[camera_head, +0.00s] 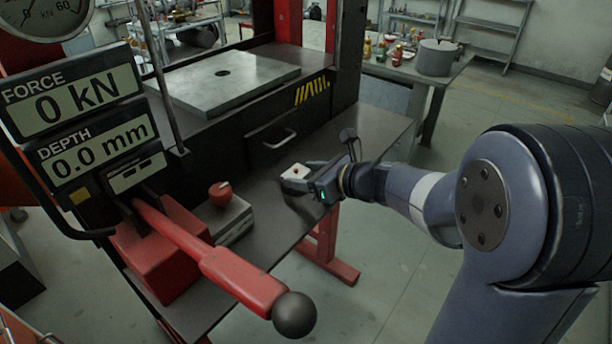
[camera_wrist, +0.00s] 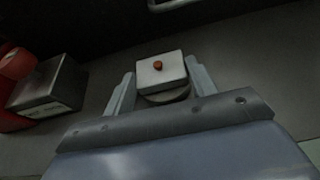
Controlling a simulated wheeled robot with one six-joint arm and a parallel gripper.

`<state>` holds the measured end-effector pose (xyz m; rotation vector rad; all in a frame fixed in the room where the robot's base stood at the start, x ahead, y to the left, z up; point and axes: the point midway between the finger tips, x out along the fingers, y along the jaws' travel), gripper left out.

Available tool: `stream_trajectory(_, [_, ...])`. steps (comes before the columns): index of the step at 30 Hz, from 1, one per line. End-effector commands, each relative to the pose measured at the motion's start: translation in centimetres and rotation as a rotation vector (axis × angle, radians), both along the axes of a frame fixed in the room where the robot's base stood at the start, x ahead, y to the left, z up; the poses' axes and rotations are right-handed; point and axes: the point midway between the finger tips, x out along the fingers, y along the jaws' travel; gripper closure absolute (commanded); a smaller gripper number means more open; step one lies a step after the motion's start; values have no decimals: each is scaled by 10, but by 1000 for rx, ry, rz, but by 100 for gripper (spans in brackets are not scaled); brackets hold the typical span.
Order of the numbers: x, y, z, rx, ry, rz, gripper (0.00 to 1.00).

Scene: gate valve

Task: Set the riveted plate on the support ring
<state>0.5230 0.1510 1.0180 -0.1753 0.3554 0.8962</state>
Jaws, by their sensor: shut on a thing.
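The riveted plate (camera_head: 295,172) is a small pale square with a reddish rivet head on top. It also shows in the wrist view (camera_wrist: 161,70), lying roughly flat between the fingers. My gripper (camera_head: 299,177) is shut on the plate, with one finger on each side of it, over the dark bench in front of the press. A round grey shape (camera_wrist: 165,97) shows just under the plate's near edge in the wrist view. I cannot tell whether it is the support ring. I cannot make out a support ring in the head view.
A grey box with a red knob (camera_head: 220,193) stands on the bench (camera_head: 262,232) to the left. The red lever (camera_head: 233,278) reaches across the front. The press bed plate (camera_head: 222,73) with a dark hole lies behind. A drawer handle (camera_head: 280,140) sticks out behind the gripper.

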Motion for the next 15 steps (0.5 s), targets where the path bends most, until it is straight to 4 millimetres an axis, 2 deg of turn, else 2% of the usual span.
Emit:
stream_trajectory(8, [0,0,-3,1,-1,0,72])
stream_trajectory(9, [0,0,-3,0,0,0,44])
stream_trajectory(15, [0,0,-2,0,0,0,28])
